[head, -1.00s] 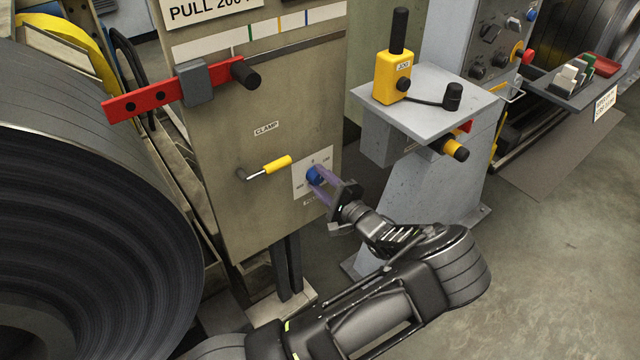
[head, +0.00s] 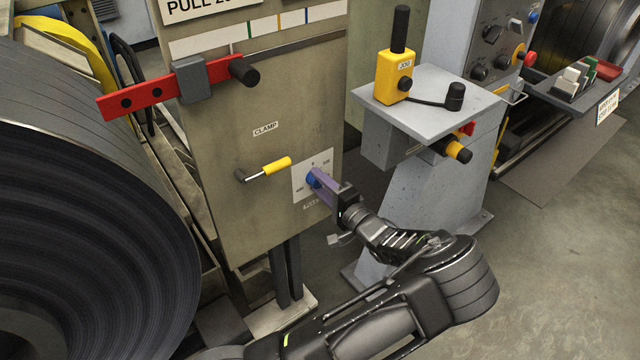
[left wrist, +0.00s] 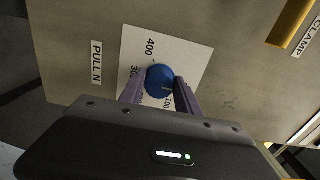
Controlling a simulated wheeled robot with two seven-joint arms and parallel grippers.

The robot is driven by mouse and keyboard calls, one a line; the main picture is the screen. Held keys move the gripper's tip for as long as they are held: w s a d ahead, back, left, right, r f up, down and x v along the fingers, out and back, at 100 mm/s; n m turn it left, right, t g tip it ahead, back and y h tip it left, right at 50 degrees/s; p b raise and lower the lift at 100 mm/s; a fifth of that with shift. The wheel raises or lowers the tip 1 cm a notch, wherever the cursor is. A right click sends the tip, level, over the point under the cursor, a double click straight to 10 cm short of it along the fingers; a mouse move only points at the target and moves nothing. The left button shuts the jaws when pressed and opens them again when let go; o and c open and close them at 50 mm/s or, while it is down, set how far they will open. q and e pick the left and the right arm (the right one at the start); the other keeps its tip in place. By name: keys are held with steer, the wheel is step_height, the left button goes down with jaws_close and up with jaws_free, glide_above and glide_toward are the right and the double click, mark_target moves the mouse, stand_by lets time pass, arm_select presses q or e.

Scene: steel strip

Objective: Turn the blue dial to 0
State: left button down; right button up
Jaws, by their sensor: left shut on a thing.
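The blue dial (head: 313,178) sits on a white scale plate (head: 301,192) low on the right of the olive panel. My left gripper (head: 317,181) is shut on the dial, its purple fingers on either side of it. In the left wrist view the dial (left wrist: 160,79) shows between the fingertips (left wrist: 160,88). The scale plate (left wrist: 190,57) reads 400 above the dial, a partly covered 300 to its left and 100 just below right. A pale mark on the dial's lower part seems to face near the 100. The 0 is not clearly readable. My right gripper is not in view.
A yellow-handled clamp lever (head: 270,168) is just left of the dial. A red bar (head: 150,97) crosses the panel above. A grey pedestal with a yellow jog box (head: 393,76) stands to the right. A large steel coil (head: 80,190) fills the left side.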

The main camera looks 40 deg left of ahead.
arm_select(q)
steer(key=c, duration=0.9)
jaws_free()
steer(key=shift+d, duration=0.1)
steer(key=v, duration=0.7)
steer(key=shift+s+d, duration=0.15)
steer(key=shift+d, duration=0.15)
